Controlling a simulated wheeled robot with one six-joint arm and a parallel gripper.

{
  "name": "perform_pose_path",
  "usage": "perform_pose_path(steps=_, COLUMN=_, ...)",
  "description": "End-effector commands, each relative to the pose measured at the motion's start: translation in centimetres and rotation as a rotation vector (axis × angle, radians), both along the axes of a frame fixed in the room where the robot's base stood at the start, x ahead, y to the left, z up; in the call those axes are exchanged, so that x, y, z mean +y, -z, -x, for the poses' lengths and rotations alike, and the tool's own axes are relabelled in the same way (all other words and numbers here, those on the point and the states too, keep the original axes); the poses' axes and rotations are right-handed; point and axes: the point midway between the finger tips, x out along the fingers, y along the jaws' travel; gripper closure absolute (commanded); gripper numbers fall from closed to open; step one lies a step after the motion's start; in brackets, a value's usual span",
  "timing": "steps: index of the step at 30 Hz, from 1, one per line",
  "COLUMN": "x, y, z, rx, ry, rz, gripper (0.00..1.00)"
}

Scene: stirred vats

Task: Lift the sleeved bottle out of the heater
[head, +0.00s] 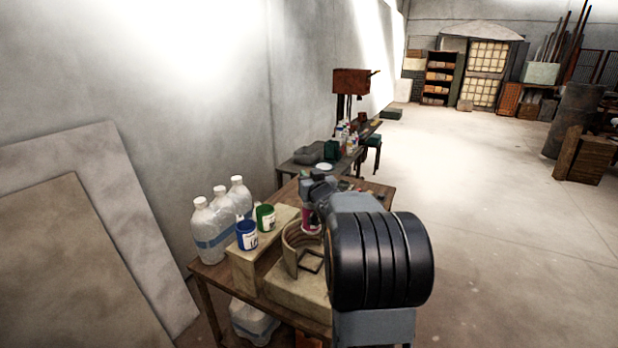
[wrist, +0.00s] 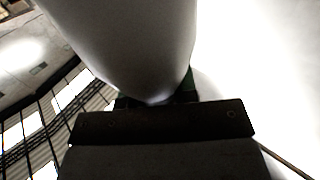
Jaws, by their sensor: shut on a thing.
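My gripper (head: 312,186) is over the far side of the heater in the head view, partly hidden by my own arm. A pink-and-white object (head: 311,219), apparently the sleeved bottle, shows just below it, by the upper rim of the heater's curved collar. The heater (head: 300,285) is a beige block with a round collar and a square frame inside. In the wrist view a large pale bottle (wrist: 130,40) fills the upper middle, with my gripper (wrist: 157,98) shut on it. Whether the bottle's lower end is clear of the collar is hidden.
A blue cup (head: 246,235) and a green cup (head: 265,217) stand on a beige ledge left of the heater. Several clear bottles (head: 212,232) stand behind them near the wall. Another cluttered table (head: 300,160) lies beyond. Open floor (head: 500,220) is on the right.

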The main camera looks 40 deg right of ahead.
Motion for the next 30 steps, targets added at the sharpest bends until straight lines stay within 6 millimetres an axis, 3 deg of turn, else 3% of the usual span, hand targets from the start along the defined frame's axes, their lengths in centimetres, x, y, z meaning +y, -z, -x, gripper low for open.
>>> perform_pose_path(steps=30, x=4.6, y=-0.1, z=9.7, rx=-0.003, ry=0.001, rz=0.002, gripper=0.96)
